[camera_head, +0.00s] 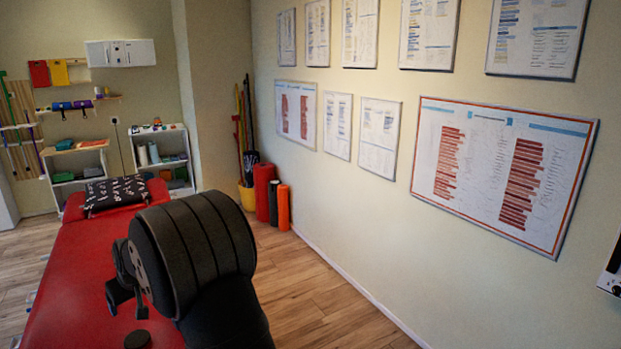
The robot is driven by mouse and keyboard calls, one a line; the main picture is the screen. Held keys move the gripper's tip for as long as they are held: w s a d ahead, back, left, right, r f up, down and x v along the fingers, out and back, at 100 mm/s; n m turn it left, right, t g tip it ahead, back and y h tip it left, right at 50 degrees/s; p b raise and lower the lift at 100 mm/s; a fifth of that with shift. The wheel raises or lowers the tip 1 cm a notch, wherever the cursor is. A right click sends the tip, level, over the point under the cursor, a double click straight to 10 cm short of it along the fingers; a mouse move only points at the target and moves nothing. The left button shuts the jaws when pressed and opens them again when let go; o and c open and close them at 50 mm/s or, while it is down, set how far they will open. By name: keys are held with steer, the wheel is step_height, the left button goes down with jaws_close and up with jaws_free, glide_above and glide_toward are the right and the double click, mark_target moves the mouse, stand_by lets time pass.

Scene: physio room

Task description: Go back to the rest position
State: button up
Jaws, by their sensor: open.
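My gripper (124,298) shows at the left end of my black arm, over the red treatment table (62,265). It is seen from the side and partly hidden by the thick black arm links. Its dark fingers stand apart, and I see nothing between them. The arm is bent and covers the right part of the table.
A small dark round thing (137,340) shows at the bottom edge, below my gripper. A black patterned pillow (116,194) lies at the table's far end. Red and orange rolls (283,207) stand by the wall. Wooden floor (310,300) is clear to the right.

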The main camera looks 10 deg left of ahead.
steer(key=w+d+m+t, duration=0.1)
steer(key=w+d+m, duration=0.1)
steer(key=w+d, duration=0.8)
steer(key=w, duration=0.4)
steer(key=shift+d+m+h, duration=0.3)
steer(key=shift+m+h, duration=0.1)
